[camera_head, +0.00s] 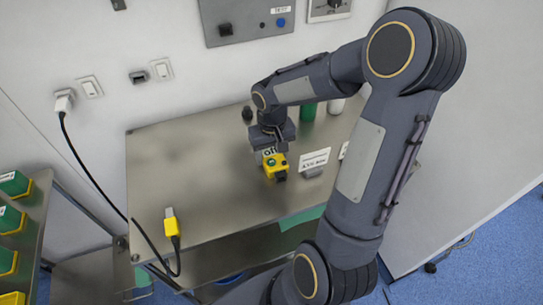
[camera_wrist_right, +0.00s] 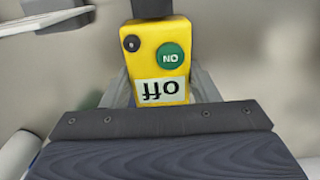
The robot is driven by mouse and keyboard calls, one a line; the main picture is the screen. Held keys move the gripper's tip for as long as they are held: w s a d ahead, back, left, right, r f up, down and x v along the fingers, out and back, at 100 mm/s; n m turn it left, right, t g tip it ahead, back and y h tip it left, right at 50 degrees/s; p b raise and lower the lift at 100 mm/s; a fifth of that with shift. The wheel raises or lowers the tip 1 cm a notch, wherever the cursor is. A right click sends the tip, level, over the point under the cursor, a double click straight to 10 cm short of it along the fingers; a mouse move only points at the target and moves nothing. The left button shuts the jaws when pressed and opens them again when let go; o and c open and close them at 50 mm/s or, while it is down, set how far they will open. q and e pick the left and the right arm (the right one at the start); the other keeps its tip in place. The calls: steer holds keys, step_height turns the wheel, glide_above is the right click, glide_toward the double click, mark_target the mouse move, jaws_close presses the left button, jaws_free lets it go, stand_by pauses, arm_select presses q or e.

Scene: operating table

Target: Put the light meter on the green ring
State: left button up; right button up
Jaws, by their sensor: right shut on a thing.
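The light meter appears to be the yellow box (camera_head: 276,164) with a green ON button, a white "off" label and a black end. My right gripper (camera_head: 269,150) is shut on it above the steel table. In the right wrist view the light meter (camera_wrist_right: 146,42) shows between the fingers, its lettering upside down. Whether it touches the table I cannot tell. I cannot make out a green ring in either view; my right arm hides part of the table's right side. My left gripper is not in view.
The steel table (camera_head: 190,170) has free room at its left. A white sign (camera_head: 314,160) stands right of the meter. A green cylinder (camera_head: 308,111) is behind. Green bins (camera_head: 14,184) stand far left.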

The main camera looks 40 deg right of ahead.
mark_target(272, 154)
steer(key=shift+c, duration=0.5)
steer(key=shift+r, duration=0.1)
steer(key=shift+r, duration=0.4)
step_height(272, 154, up, 2)
steer(key=shift+r, duration=0.2)
steer(key=s+a+r, duration=0.1)
steer(key=r, duration=0.1)
steer(key=s+a+r, duration=0.1)
steer(key=r, duration=0.1)
steer(key=s+a+r, duration=0.1)
steer(key=s+r, duration=0.1)
steer(key=shift+s+a+r, duration=0.1)
steer(key=shift+a, duration=0.05)
steer(key=s+a+r, duration=0.3)
steer(key=s+a, duration=0.2)
steer(key=s, duration=0.2)
steer(key=shift+r+b, duration=0.25)
steer(key=shift+b, duration=0.1)
steer(key=shift+a, duration=0.1)
